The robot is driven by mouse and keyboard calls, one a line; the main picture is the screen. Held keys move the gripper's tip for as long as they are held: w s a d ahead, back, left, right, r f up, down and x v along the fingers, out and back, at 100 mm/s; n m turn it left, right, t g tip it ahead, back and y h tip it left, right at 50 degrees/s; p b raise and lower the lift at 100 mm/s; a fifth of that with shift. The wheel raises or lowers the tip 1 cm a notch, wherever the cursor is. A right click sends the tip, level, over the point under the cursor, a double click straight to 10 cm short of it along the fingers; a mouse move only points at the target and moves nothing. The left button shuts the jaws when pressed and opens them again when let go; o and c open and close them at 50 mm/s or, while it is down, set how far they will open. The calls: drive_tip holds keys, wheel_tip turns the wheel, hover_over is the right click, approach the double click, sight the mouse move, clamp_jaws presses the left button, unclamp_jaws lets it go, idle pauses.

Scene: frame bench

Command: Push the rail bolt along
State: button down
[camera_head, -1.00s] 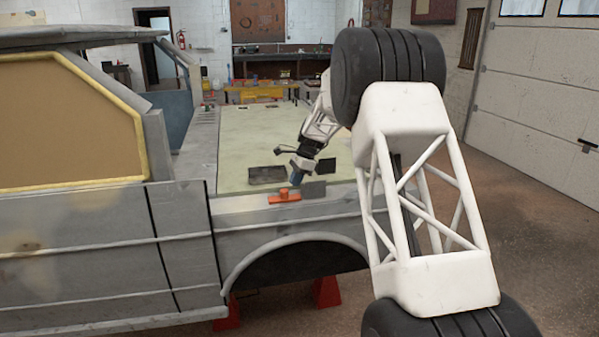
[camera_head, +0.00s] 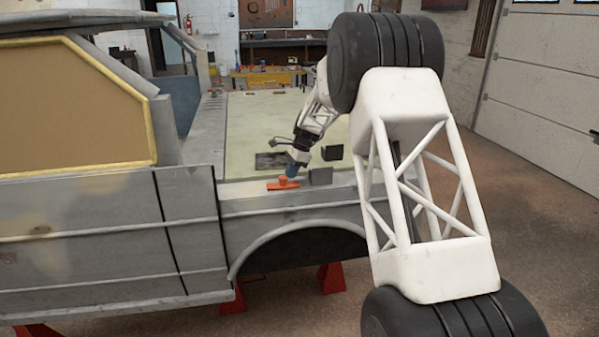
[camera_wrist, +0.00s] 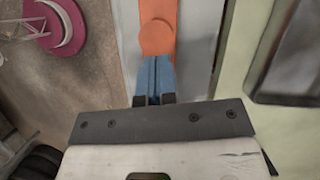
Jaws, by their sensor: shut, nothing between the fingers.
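The rail bolt is an orange bar with a round raised knob (camera_head: 283,184), lying flat along the top of the truck bed's side rail (camera_head: 240,196). In the wrist view its round knob (camera_wrist: 156,38) and bar show at the top centre. My gripper (camera_head: 291,174) points down at the knob, on its right side in the head view. Its blue fingers (camera_wrist: 155,64) are shut together and empty. Their tips are at the knob's edge, touching it or very nearly so. The fingers hide part of the bolt.
A dark grey block (camera_head: 320,176) stands on the rail just right of the bolt. A dark flat tray (camera_head: 271,161) and another dark block (camera_head: 332,152) lie on the pale bed floor (camera_head: 255,125). The rail left of the bolt looks clear.

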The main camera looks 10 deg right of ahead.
drive_tip(key=shift+a, duration=0.6)
drive_tip(key=v, duration=1)
drive_tip(key=shift+r, duration=0.1)
